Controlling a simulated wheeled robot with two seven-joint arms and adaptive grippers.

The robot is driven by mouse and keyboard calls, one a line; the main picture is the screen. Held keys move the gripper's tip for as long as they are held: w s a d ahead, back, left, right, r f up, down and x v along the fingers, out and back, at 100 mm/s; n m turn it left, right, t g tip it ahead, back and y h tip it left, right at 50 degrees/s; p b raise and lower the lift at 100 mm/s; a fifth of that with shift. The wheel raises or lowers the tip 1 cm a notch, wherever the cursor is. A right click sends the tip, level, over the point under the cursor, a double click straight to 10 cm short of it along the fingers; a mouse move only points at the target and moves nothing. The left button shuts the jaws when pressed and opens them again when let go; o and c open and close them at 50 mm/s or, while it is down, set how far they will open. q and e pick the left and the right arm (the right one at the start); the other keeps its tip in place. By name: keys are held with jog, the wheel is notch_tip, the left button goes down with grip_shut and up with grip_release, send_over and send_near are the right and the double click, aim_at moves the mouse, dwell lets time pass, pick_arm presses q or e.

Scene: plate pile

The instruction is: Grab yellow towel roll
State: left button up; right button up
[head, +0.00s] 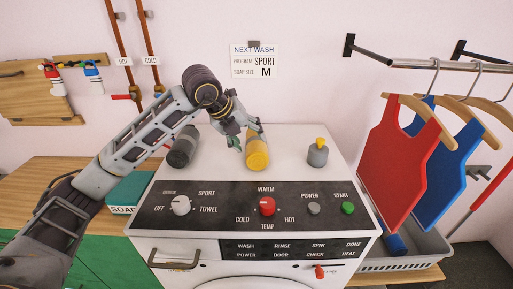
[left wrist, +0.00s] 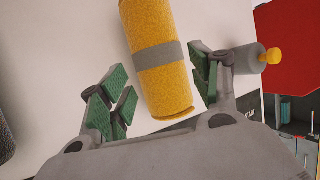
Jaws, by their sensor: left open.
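The yellow towel roll (head: 257,154) lies on the white top of the washing machine, behind the control panel. In the left wrist view the yellow towel roll (left wrist: 162,85) has a grey band around its middle. My left gripper (head: 241,140) is over the roll in the head view. In the left wrist view my left gripper (left wrist: 160,92) is open, with green-padded fingers on both sides of the roll. The right-hand pads are close to the roll, and a wider gap shows on the left. My right gripper is not in view.
A dark grey roll (head: 183,147) lies to the left on the machine top. Red (head: 400,155) and blue (head: 448,165) garments hang at the right above a grey basket (head: 400,262). A green soap box (head: 128,190) is at the left.

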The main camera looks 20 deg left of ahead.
aim_at(252, 142)
pick_arm(q)
jog(key=shift+p+x, duration=0.35)
jog(key=shift+x, duration=2.25)
jog(key=shift+c, duration=0.4)
jog(key=c, duration=0.7)
